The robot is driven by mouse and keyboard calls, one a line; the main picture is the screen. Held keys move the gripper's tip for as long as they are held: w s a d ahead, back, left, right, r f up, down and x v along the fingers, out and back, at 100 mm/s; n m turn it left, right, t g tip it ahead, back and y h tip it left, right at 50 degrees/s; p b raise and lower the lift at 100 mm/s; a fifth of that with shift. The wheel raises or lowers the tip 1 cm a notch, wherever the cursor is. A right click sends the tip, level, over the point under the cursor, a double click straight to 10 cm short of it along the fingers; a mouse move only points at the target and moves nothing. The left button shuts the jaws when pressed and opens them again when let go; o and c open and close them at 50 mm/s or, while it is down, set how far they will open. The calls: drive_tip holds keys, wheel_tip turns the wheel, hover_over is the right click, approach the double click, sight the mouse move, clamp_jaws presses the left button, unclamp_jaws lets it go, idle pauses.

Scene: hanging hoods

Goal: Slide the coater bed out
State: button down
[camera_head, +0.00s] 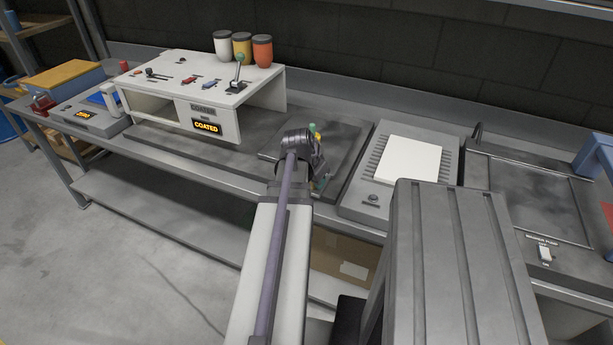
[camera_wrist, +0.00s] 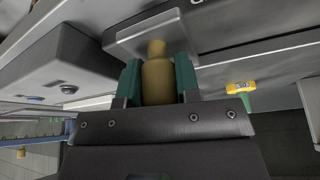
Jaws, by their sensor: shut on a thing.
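The coater (camera_head: 200,92) is a white bench-like housing with a lit sign reading COATED on its front. A dark flat bed (camera_head: 342,135) shows to its right, extended clear of the housing on the worktop. My gripper (camera_wrist: 158,82) is at the bed's near edge in the head view, partly hidden by my arm. In the wrist view its two green fingers are shut on a brass-coloured knob (camera_wrist: 157,76), one finger on each side. The knob joins a grey block (camera_wrist: 135,34).
A ribbed grey unit (camera_head: 357,204) with a white sheet (camera_head: 410,160) stands close right of the bed. A dark framed panel (camera_head: 520,195) lies farther right. Three lidded jars (camera_head: 242,47) stand on the coater. A blue box with a yellow top (camera_head: 62,77) is at the left.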

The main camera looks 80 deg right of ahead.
drive_tip(key=shift+s+a, duration=0.15)
drive_tip(key=shift+s, duration=0.3)
drive_tip(key=c, duration=0.8)
unclamp_jaws()
drive_tip(key=shift+s, duration=0.2)
drive_tip(key=p+v, duration=1)
drive_tip(key=shift+w+r, duration=0.1)
drive_tip(key=shift+r, duration=0.3)
